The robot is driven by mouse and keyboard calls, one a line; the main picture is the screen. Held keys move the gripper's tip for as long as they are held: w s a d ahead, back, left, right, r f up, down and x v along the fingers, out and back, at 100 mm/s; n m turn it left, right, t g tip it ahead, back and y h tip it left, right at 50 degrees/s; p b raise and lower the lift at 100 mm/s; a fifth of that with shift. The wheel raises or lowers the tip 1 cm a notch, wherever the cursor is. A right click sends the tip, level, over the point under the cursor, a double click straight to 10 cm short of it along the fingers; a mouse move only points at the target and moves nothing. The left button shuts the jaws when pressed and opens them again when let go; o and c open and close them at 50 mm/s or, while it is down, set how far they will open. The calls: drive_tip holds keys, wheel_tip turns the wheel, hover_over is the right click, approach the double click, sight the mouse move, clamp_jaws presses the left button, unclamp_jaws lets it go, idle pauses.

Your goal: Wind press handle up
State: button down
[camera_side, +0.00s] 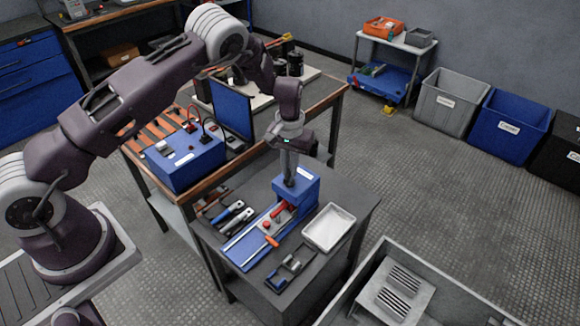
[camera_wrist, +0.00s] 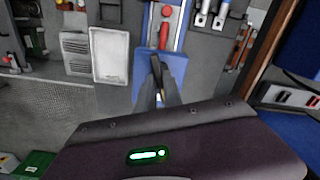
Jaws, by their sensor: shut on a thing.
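The press (camera_side: 297,187) is a blue block on a long blue base on the dark bench, and its blue top also shows in the wrist view (camera_wrist: 146,63). My gripper (camera_wrist: 157,72) points down at the press head, its grey fingers close together. It is shut on a narrow dark part between the fingertips, which looks like the press handle, mostly hidden by the fingers. In the side view my gripper (camera_side: 289,172) reaches the top of the blue block. A red part (camera_wrist: 164,36) lies along the base in front of the head.
A white tray (camera_side: 329,228) stands right of the press. Hand tools (camera_side: 232,213) lie to its left, and a blue-and-black tool (camera_side: 290,268) lies at the bench's front. A blue box (camera_side: 185,158) stands on the wooden table behind. A large grey bin (camera_side: 450,292) stands front right.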

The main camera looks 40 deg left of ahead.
drive_tip(key=n, duration=0.5)
drive_tip(key=shift+n, duration=0.3)
drive_tip(key=n, duration=0.5)
drive_tip(key=c, duration=1.7)
unclamp_jaws()
drive_tip(key=shift+r, duration=3.55)
